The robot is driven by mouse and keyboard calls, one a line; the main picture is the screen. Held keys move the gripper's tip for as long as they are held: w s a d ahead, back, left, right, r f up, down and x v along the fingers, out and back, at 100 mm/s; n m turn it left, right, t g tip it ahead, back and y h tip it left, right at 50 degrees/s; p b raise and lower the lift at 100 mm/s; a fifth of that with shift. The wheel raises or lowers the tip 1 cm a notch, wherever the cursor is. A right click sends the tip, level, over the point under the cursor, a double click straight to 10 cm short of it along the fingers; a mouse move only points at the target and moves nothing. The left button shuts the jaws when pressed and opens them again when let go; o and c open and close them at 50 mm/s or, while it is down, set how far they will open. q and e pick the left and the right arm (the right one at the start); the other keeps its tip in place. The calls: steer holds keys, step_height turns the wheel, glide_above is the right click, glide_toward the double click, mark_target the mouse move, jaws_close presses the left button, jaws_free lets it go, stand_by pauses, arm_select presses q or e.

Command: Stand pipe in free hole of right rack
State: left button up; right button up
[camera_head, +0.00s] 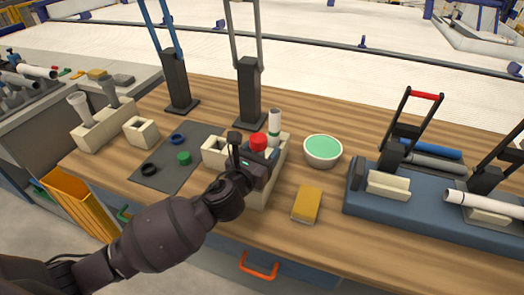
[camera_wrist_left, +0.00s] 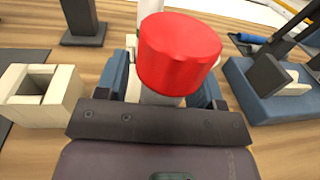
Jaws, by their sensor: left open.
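A white pipe with a red cap (camera_head: 258,141) stands upright at the cream right rack (camera_head: 283,147). The red cap (camera_wrist_left: 178,52) fills the middle of the left wrist view. Another white pipe (camera_head: 274,120) with a green band stands upright in the far part of this rack; its lower part also shows in the left wrist view (camera_wrist_left: 150,9). My left gripper (camera_head: 256,163) is open, its blue-grey fingers on either side of the red-capped pipe (camera_wrist_left: 160,97). My arm hides much of the rack and its holes. My right gripper is out of view.
A cream block (camera_head: 215,152) stands left of the rack. A green-filled bowl (camera_head: 322,151) and a yellow sponge (camera_head: 307,204) lie to its right. A blue stand (camera_head: 400,222) holds pipes farther right. Another rack (camera_head: 100,127) stands far left. Dark posts (camera_head: 249,92) rise behind.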

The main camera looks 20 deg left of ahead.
arm_select(q)
steer(key=s, duration=0.4)
steer(key=shift+a+p, duration=0.3)
steer(key=shift+a, duration=0.05)
steer(key=s+a, duration=0.1)
steer(key=s, duration=0.5)
steer(key=shift+s, duration=0.35)
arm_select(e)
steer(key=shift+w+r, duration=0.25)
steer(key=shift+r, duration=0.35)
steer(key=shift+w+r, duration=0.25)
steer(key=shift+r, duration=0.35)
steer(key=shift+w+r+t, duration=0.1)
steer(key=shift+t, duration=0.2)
